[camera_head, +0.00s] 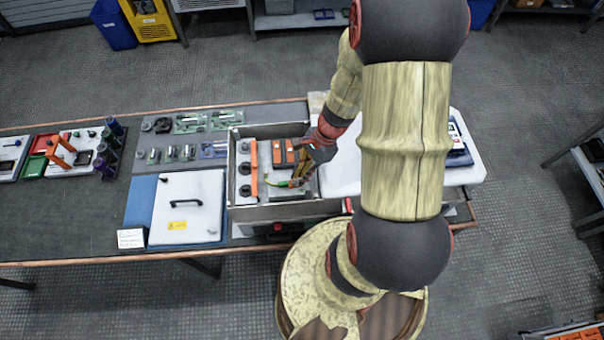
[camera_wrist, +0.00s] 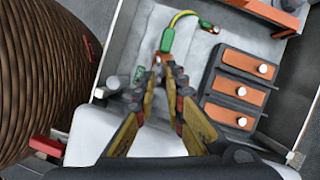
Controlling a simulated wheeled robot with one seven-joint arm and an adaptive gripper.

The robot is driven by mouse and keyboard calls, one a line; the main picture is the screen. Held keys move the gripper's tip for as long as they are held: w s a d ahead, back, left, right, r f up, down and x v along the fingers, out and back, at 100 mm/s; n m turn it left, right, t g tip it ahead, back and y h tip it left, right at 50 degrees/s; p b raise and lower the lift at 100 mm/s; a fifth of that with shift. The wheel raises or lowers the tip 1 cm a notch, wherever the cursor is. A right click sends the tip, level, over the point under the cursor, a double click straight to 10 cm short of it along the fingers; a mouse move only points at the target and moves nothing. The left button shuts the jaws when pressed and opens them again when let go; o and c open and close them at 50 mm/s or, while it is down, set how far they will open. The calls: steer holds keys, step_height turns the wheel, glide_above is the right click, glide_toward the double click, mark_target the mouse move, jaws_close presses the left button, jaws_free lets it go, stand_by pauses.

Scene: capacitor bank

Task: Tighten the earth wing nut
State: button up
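The yellow-green earth cable (camera_wrist: 187,16) ends in a green sleeve (camera_wrist: 167,40) inside the open metal box (camera_head: 240,212). The cable also shows in the head view (camera_head: 277,183). My gripper (camera_wrist: 166,72) points down into the box, its fingertips close together just below the sleeve's end. In the head view my gripper (camera_head: 302,178) is over the box's right part. The wing nut cannot be made out; the fingertips cover the spot at the cable's end. Whether they grip anything is unclear.
An orange-and-black block with several terminals (camera_wrist: 238,88) stands close right of my fingers in the wrist view. The box walls surround the work area. A white lid with a black handle (camera_head: 188,205) lies left of the box on the bench (camera_head: 60,225).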

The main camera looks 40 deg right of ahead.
steer(key=v, duration=1.2)
stand_by(0.4)
steer(key=s+a+r+n+t+h+b, duration=0.1)
steer(key=a+r+n+b, duration=0.3)
steer(key=n, duration=0.6)
steer(key=s+a+r+n+t+h+b, duration=0.1)
steer(key=a+r+n+t+h+b, duration=0.2)
steer(key=a+n+b, duration=0.5)
steer(key=shift+s+a+r+n+t+b, duration=0.4)
steer(key=shift+a+n, duration=0.9)
steer(key=shift+a, duration=0.45)
